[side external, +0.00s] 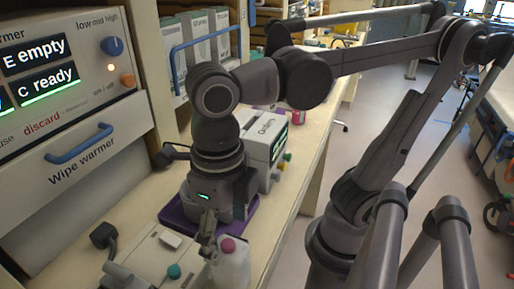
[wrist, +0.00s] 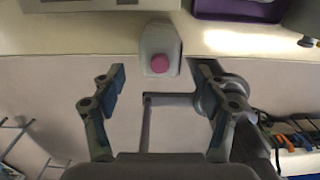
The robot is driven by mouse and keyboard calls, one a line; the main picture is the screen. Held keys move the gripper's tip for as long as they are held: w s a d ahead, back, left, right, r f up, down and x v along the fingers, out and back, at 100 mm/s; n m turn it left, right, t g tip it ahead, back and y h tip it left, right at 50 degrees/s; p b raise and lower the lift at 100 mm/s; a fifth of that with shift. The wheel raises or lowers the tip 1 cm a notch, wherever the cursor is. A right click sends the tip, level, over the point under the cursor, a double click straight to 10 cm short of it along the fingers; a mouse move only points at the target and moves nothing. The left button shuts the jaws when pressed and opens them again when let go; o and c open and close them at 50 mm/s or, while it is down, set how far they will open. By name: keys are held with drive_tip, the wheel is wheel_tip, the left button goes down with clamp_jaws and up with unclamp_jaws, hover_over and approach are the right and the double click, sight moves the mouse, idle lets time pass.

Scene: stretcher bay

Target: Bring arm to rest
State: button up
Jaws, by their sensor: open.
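My gripper (side external: 207,232) points down over the counter's front part in the side external view, seen small and partly overlapped by its own wrist. In the wrist view my gripper (wrist: 160,82) has its two fingers spread wide with nothing between them. A white bottle with a pink cap (wrist: 160,40) stands just beyond the fingertips in the wrist view. The same bottle (side external: 232,266) is close beside the gripper in the side external view. I cannot tell whether they touch. My arm is bent, reaching from the floor side over the counter.
A purple tray (side external: 249,211) lies behind the gripper, near a white device (side external: 262,140). The wipe warmer (side external: 70,85) with blue handles stands left. A pale box with a teal knob (side external: 150,255) is in front. Open floor (side external: 375,95) lies right of the counter edge.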

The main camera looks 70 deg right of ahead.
sight(229, 240)
drive_tip(key=shift+r, duration=0.6)
wheel_tip(229, 240, down, 12)
drive_tip(key=shift+f, duration=0.1)
drive_tip(key=shift+r, duration=2.15)
drive_tip(key=shift+w+d+r, duration=0.1)
drive_tip(key=shift+d+r, duration=0.2)
drive_tip(key=shift+d, duration=0.05)
